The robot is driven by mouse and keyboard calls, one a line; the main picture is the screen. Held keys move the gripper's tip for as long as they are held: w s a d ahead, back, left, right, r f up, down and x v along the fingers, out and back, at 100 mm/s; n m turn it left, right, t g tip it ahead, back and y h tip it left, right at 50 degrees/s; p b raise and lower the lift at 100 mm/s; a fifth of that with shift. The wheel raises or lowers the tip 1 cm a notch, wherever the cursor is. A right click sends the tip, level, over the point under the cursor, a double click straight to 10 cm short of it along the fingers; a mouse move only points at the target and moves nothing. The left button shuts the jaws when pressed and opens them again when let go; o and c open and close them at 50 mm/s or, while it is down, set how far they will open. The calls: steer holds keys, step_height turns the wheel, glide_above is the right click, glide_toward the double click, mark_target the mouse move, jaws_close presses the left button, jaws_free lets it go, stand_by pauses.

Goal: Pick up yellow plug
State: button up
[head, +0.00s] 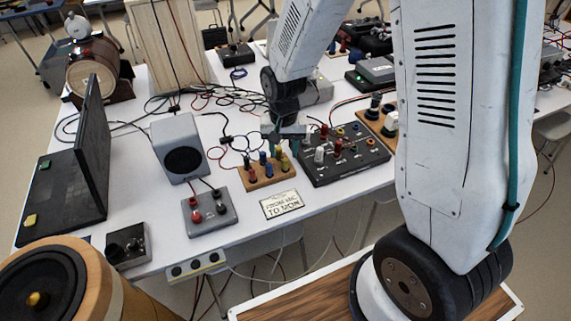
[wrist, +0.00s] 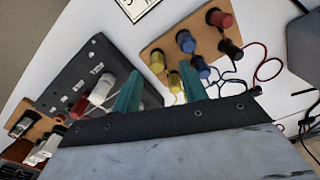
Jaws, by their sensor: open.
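Two yellow plugs stand in a small wooden block on the white table. In the wrist view, one yellow plug (wrist: 157,62) is beyond the fingertips, and the other yellow plug (wrist: 174,83) shows between the fingers, close to the right one. In the head view a yellow plug (head: 285,164) is at the right end of the wooden block (head: 258,182). My gripper (head: 284,142) is above and behind this end, pointing down. Its teal fingers (wrist: 160,88) are apart and hold nothing. The exact height gap is hard to tell.
Blue plugs (wrist: 185,40), a red plug (wrist: 220,18) and a black plug (wrist: 230,48) share the block. A black panel with knobs (head: 345,165) stands close on the right. A speaker (head: 180,147) and a grey box (head: 210,213) are left. Loose cables lie behind.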

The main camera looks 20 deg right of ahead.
mark_target(285, 160)
steer(key=f, duration=0.5)
steer(key=shift+d+f, duration=0.2)
steer(key=shift+d, duration=0.05)
steer(key=shift+c, duration=0.3)
steer(key=shift+s, duration=0.1)
jaws_close()
steer(key=shift+r, duration=0.2)
